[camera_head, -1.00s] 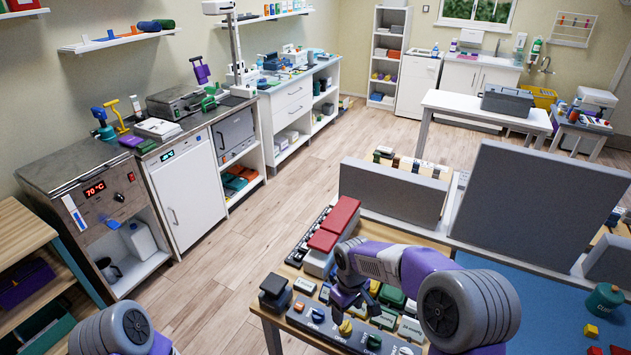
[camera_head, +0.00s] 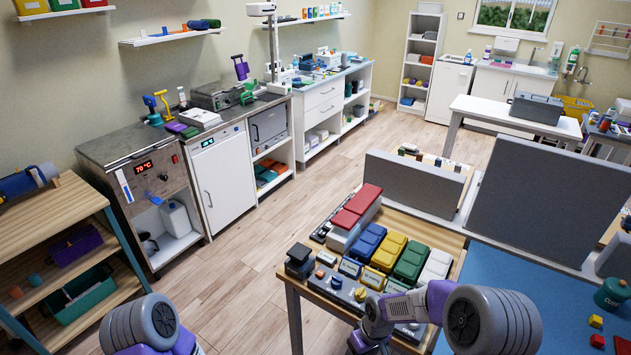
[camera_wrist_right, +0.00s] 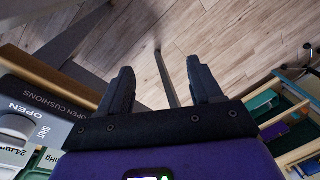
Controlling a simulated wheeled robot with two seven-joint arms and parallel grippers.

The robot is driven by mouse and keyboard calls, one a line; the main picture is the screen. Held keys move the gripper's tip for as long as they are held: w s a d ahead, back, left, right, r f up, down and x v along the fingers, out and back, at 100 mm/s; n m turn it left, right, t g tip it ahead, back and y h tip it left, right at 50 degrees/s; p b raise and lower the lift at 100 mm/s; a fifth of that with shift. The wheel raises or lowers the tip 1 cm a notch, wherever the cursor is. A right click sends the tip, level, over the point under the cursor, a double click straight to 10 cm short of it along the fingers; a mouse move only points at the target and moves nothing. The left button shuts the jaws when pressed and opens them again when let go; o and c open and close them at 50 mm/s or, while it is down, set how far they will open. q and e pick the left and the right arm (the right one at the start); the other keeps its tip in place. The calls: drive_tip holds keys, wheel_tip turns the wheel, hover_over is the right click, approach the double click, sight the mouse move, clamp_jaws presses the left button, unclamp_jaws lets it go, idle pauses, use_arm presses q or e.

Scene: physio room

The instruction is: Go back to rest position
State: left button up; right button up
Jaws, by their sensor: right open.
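My right arm (camera_head: 400,308) reaches in from the bottom right of the head view, purple and grey, low beside the front edge of the table. Its gripper (camera_wrist_right: 163,85) shows in the right wrist view with two dark fingers apart and nothing between them; floor and a table leg show beyond. In the head view its fingertips are cut off or hidden at the bottom edge. My left arm (camera_head: 145,325) shows only as a grey and purple joint at the bottom left; its gripper is out of view.
The table (camera_head: 290,282) holds blue, yellow, green and white blocks, red-topped boxes (camera_head: 355,208) and a small dark device (camera_head: 299,262). A wooden shelf (camera_head: 60,215) stands at the left, beside a steel cabinet (camera_head: 155,169). The wood floor (camera_head: 245,290) between is clear.

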drive_tip(key=s+a+f+m+y, duration=0.1)
drive_tip(key=s+f+m, duration=0.3)
drive_tip(key=s, duration=0.5)
drive_tip(key=s+a+f+m+t+y, duration=0.1)
drive_tip(key=s+f+m, duration=0.2)
drive_tip(key=s+f, duration=0.5)
drive_tip(key=shift+s+a+m, duration=0.15)
drive_tip(key=shift+s+m, duration=0.25)
drive_tip(key=shift+s, duration=0.1)
drive_tip(key=shift+c, duration=0.3)
